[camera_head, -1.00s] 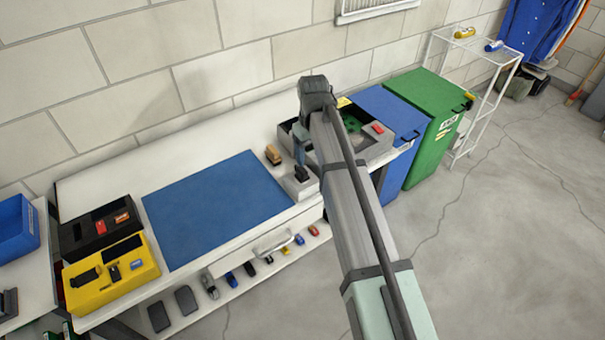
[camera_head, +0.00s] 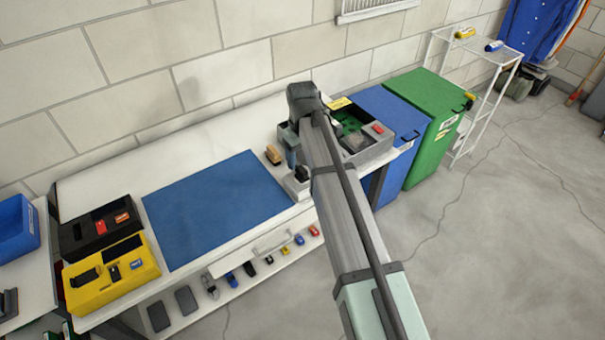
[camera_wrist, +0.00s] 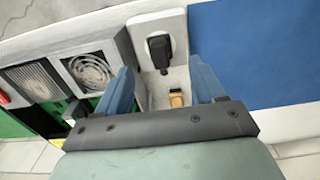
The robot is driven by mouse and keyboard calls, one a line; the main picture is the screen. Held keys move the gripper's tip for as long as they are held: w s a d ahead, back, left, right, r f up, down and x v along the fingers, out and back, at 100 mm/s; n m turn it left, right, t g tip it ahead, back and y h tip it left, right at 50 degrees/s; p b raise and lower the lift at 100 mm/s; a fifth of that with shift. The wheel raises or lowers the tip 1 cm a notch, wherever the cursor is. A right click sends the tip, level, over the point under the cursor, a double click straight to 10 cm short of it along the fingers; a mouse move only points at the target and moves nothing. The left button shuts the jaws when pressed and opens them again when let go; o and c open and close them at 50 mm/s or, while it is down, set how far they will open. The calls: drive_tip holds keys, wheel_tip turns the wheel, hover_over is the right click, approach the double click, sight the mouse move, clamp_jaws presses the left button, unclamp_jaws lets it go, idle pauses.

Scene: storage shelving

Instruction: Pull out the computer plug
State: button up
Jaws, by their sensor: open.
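The black plug (camera_wrist: 160,48) sits in a pale socket block (camera_wrist: 174,24) in the wrist view. In the head view the plug (camera_head: 303,172) and the block (camera_head: 296,190) are on the bench, just right of the blue mat. My gripper (camera_wrist: 162,78) is open and empty, with its two blue fingers on either side of the plug's column in the wrist view. The plug lies beyond the fingertips, and they look apart from it. In the head view only part of my gripper (camera_head: 291,152) shows, and my arm hides the rest.
A grey computer case (camera_head: 362,152) with an open top stands close by; its fan (camera_wrist: 90,70) shows in the wrist view. A tan block (camera_head: 273,154) lies behind the socket block. The blue mat (camera_head: 215,210) is clear. Yellow (camera_head: 110,278) and black boxes stand at left.

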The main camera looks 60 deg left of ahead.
sight(302, 169)
drive_tip(key=shift+f, duration=3.15)
drive_tip(key=shift+c, duration=0.2)
clamp_jaws()
drive_tip(key=shift+r, duration=0.3)
drive_tip(key=shift+r, duration=2.75)
